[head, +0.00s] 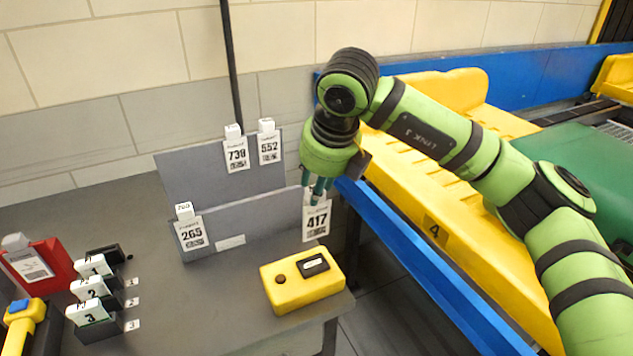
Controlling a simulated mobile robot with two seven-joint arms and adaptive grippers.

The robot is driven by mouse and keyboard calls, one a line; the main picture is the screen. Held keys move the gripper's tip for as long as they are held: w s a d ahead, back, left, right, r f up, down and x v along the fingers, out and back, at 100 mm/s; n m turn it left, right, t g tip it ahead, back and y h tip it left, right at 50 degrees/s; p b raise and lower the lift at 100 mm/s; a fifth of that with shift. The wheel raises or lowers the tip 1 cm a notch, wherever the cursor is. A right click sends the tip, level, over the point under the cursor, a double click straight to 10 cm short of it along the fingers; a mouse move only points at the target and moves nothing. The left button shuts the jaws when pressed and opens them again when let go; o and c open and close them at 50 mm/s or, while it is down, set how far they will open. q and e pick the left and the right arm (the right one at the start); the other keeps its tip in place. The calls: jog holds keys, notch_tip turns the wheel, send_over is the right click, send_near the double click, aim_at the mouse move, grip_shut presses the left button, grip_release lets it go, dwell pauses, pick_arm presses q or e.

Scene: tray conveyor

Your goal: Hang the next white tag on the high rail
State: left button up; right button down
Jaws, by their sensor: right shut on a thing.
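The high rail (195,161) is the upper edge of the taller grey panel at the back of the table. White tags 739 (237,156) and 552 (269,149) hang on it, toward its right part. The lower front panel (255,218) carries white tag 265 (191,234) near its left end. My right gripper (317,193) points down and is shut on the top of white tag 417 (316,224), at the right end of the lower panel. I cannot tell whether that tag still touches the lower rail. My left gripper is out of view.
A yellow box (290,290) with a button and dark window stands at the table's front right. Numbered white blocks (90,288), a red holder (48,258) and a yellow tool (22,322) are at left. A blue-edged conveyor with yellow trays (415,205) runs along the right.

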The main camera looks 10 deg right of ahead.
jog(key=shift+r, duration=0.1)
jog(key=shift+r+p, duration=1.8)
jog(key=shift+r, duration=1.35)
